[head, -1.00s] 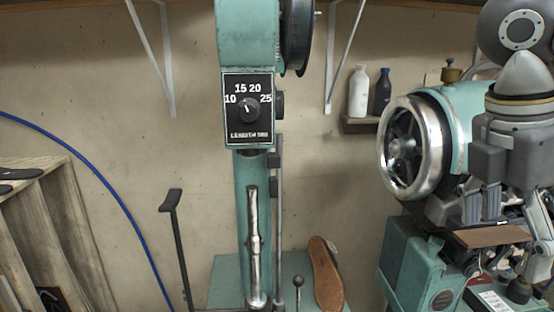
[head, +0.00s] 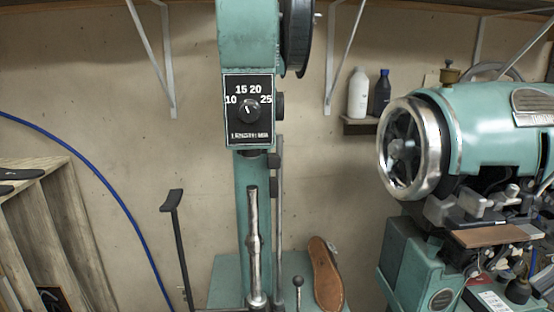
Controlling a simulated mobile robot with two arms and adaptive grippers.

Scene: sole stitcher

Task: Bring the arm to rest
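Neither of my grippers nor my arms show in the head view. The teal sole stitcher column (head: 252,200) stands in the middle. Its black dial plate (head: 238,132) is marked 10, 15, 20 and 25, and the knob (head: 248,110) sits at its centre. The knob's white mark points up and slightly left.
A brown shoe sole (head: 325,275) leans upright on the teal base. At right is a teal machine (head: 490,130) with a metal handwheel (head: 431,150). A wooden rack (head: 80,240) stands at left. White (head: 358,94) and dark (head: 381,93) bottles stand on a small shelf.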

